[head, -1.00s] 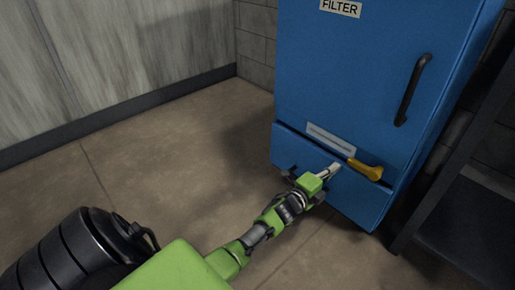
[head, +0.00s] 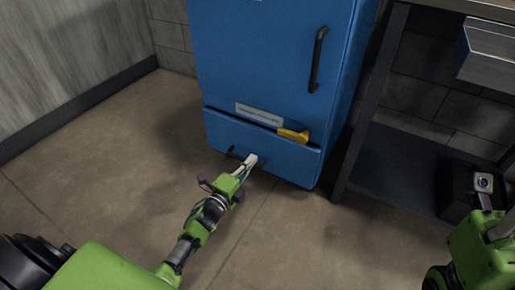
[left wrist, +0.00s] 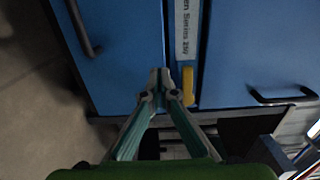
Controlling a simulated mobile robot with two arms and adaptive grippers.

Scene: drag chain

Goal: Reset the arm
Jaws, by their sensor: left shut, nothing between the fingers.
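My left gripper (head: 250,160) is shut and empty, in front of the lower panel (head: 262,157) of a blue cabinet. Its fingertips are below and to the left of a yellow handle (head: 293,136). In the left wrist view the fingers of my left gripper (left wrist: 158,78) meet at the tips, with the yellow handle (left wrist: 188,86) just to their right. I see no clear contact with the cabinet. A green part of my right arm shows at the lower right of the head view; its gripper is out of frame.
The blue cabinet (head: 262,60) has a black door handle (head: 318,60) and a label strip (head: 258,114). To its right stands a dark metal table frame (head: 372,100) with a low shelf (head: 400,168). Open floor (head: 120,160) lies to the left.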

